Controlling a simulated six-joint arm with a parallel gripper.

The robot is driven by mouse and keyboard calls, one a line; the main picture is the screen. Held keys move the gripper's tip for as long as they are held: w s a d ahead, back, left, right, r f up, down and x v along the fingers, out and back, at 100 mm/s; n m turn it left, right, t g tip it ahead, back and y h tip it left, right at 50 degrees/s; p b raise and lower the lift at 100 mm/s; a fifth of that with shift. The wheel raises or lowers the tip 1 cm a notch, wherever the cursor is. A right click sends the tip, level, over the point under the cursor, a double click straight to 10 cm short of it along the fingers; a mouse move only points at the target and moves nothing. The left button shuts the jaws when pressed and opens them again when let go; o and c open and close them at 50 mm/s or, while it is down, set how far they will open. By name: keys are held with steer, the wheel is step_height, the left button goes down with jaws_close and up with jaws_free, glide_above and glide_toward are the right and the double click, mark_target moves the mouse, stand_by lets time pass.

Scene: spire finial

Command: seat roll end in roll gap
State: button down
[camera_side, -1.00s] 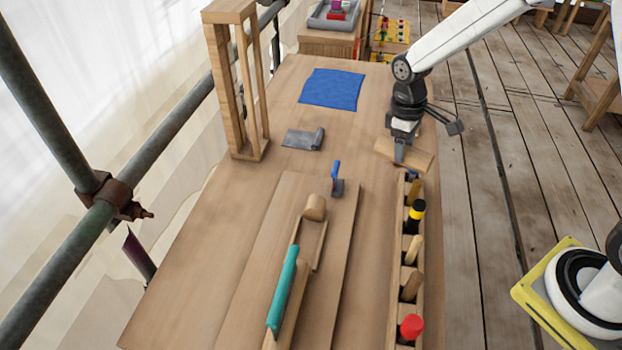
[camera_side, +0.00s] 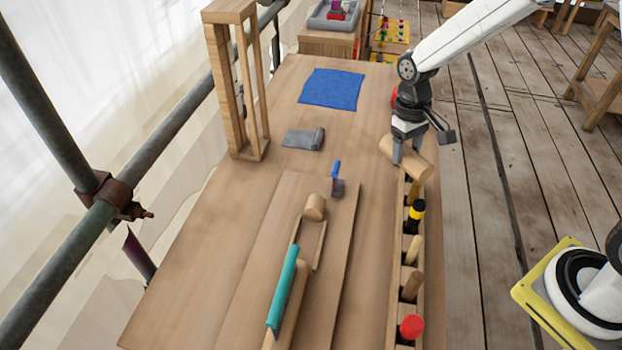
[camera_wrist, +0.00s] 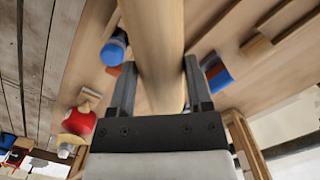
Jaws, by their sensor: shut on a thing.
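My gripper (camera_side: 405,155) is shut on a pale wooden roll end (camera_side: 414,163), a short rounded piece. The roll end lies crosswise and tilted, just above the far end of the tool rack. In the wrist view, the two fingers (camera_wrist: 160,88) stand either side of the roll end (camera_wrist: 158,45), which runs up out of the picture. On the bench, left of my gripper, a short wooden roll piece (camera_side: 315,207) and a longer wooden roll (camera_side: 290,308) lie in line. Between them is an open stretch, seemingly the roll gap (camera_side: 308,243). The gap is well apart from the held piece.
A narrow rack (camera_side: 392,300) with several tools runs along the bench's right side. A teal bar (camera_side: 283,288) lies along the longer roll. A blue-handled tool (camera_side: 336,180), a grey metal piece (camera_side: 304,139), a blue cloth (camera_side: 332,89) and an upright wooden frame (camera_side: 232,80) stand further back.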

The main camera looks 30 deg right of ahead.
steer(key=shift+w+a+f+n, duration=0.1)
steer(key=shift+w+a+n, duration=0.15)
steer(key=shift+a+n, duration=0.5)
steer(key=w+a+f+n+t+h, duration=0.1)
steer(key=w+a+f+n, duration=0.1)
steer(key=a+n, duration=1)
steer(key=n+t, duration=0.1)
steer(key=n, duration=1.3)
glide_above(307, 243)
steer(key=shift+s+a+f+m, duration=0.1)
steer(key=shift+f+m, duration=0.05)
steer(key=shift+f, duration=0.35)
steer(key=shift+s+a+f+m, duration=0.1)
steer(key=shift+f, duration=0.35)
steer(key=shift+f, duration=0.1)
steer(key=shift+w+f, duration=0.1)
steer(key=shift+f, duration=1.8)
steer(key=shift+f, duration=0.1)
steer(key=shift+f, duration=1.9)
